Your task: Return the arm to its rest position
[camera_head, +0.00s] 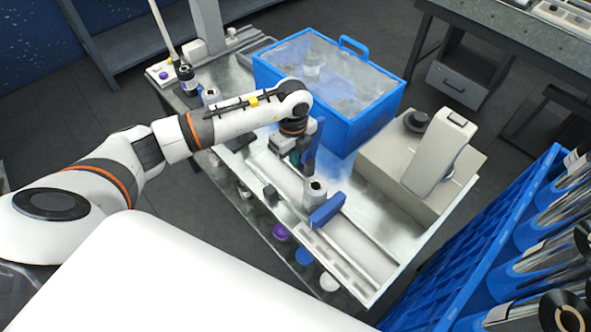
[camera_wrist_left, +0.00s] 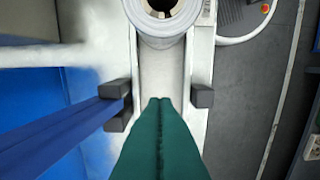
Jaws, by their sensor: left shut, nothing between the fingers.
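My left arm comes in from the left in the head view. My left gripper (camera_head: 300,155) points down over the flow wrapper machine on the table, close to the near side of the blue-framed box. In the left wrist view its two green fingers (camera_wrist_left: 160,101) are pressed together with nothing between them. A film roll (camera_wrist_left: 163,15) with a dark core lies ahead of the fingertips in that view. In the head view the roll (camera_head: 315,192) sits on the machine to the right of the gripper. My right gripper does not show.
The blue-framed clear box (camera_head: 365,125) stands right behind the gripper. A beige unit (camera_head: 437,150) stands right of it. A blue rack (camera_head: 470,235) with several rolls is at the right. A blue block (camera_head: 327,210) lies near the film roll. Grey floor is open behind the table.

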